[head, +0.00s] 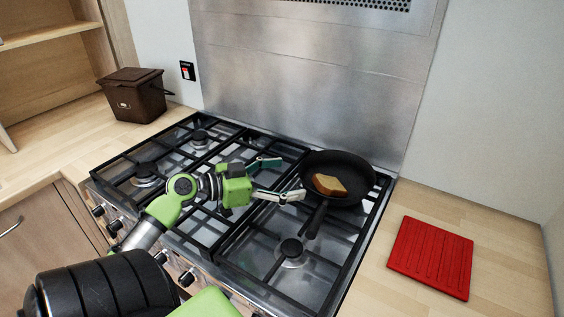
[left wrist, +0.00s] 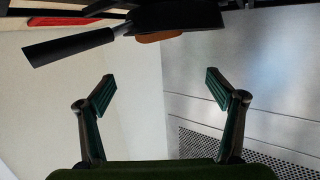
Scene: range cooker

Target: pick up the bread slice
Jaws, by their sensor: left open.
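The bread slice (head: 328,184), golden with a brown crust, lies in a black frying pan (head: 362,200) on the right rear of the cooker. My left gripper (head: 289,179) is open and empty, just left of the pan, its fingers pointing toward it. The slice is apart from the fingers. In the left wrist view the picture is turned over: the pan (left wrist: 180,18) and its handle show at the top, with a brown edge of the slice (left wrist: 158,37) below the rim. The open left fingers (left wrist: 160,85) have nothing between them. My right gripper is not in view.
The pan handle points toward the front of the cooker (head: 214,245), over black grates. A red board (head: 432,257) lies on the right counter. A brown lidded bin (head: 136,95) stands on the left counter. A steel splashback (head: 310,85) rises behind.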

